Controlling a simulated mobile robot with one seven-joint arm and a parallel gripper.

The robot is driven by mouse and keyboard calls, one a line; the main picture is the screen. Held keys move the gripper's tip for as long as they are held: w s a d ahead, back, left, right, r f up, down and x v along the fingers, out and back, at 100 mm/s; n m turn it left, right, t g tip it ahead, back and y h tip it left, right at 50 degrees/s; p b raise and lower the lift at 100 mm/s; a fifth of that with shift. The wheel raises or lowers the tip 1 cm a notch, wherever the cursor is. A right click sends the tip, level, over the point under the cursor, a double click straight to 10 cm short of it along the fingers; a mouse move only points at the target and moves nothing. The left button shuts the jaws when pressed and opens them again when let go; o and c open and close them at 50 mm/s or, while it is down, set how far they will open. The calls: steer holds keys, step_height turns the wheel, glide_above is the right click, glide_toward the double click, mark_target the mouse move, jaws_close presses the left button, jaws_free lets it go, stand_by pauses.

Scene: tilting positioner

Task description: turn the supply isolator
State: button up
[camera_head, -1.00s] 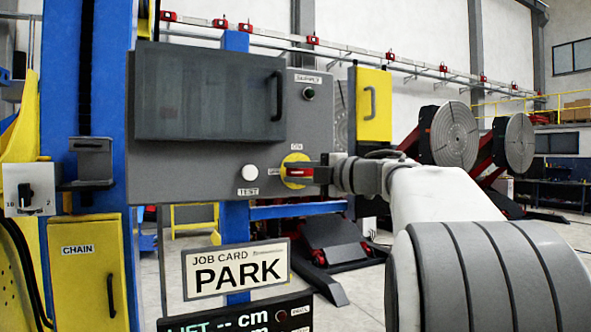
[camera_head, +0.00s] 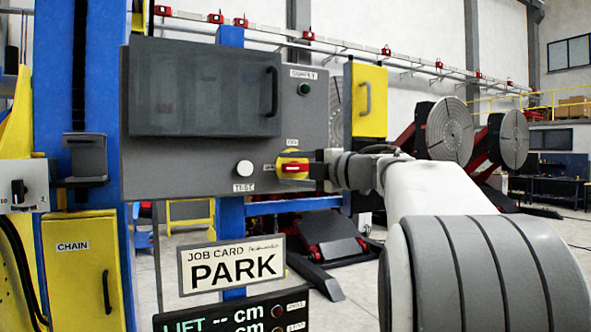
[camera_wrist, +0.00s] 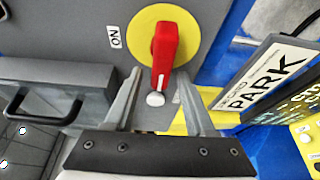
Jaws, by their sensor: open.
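The supply isolator is a red handle on a yellow round plate (camera_head: 292,157) at the lower right of the grey panel. In the wrist view its red handle (camera_wrist: 164,48) points down from the yellow plate (camera_wrist: 142,22), with the ON label (camera_wrist: 115,37) to the left. In the head view the handle lies level, with the ON label above it. My gripper (camera_wrist: 158,76) is open, one finger on each side of the handle's lower end. Whether the fingers touch it I cannot tell. In the head view my gripper (camera_head: 312,171) is at the isolator's right side.
A white TEST button (camera_head: 244,168) sits left of the isolator; it also shows in the wrist view (camera_wrist: 155,99). A lamp (camera_head: 304,89) under the SUPPLY label looks dark. A grey box with a handle (camera_head: 205,88) juts from the panel. The PARK card (camera_head: 232,265) hangs below.

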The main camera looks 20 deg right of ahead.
steer(key=b+v, duration=0.3)
steer(key=v, duration=1.4)
steer(key=shift+s+d, duration=0.15)
steer(key=shift+s, duration=0.05)
